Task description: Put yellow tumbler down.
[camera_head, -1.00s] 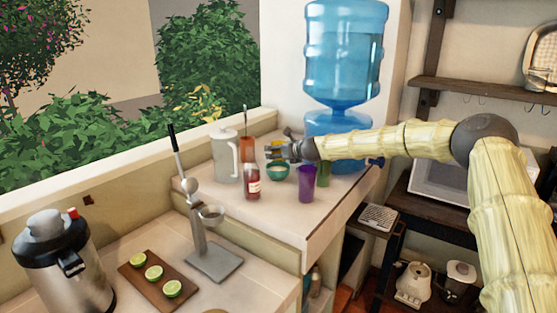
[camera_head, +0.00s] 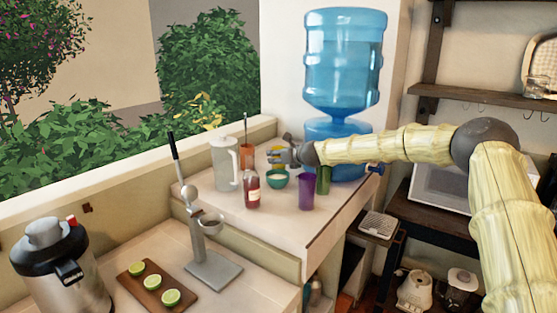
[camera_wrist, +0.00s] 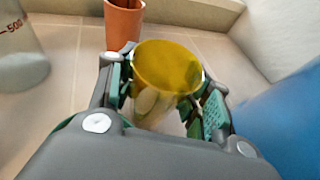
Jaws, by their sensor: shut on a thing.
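The yellow tumbler (camera_wrist: 168,68) is between the two fingers of my gripper (camera_wrist: 167,98) in the wrist view, with the green finger pads on either side of it. The gripper is shut on it. Its opening faces the camera, and the tiled counter (camera_wrist: 68,70) shows beyond it. I cannot tell whether its base touches the counter. In the head view my gripper (camera_head: 283,156) is over the back of the counter, and only a little yellow of the tumbler shows there.
An orange tumbler (camera_wrist: 123,24) stands just beyond the yellow one. The blue water dispenser (camera_head: 342,60) is right.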

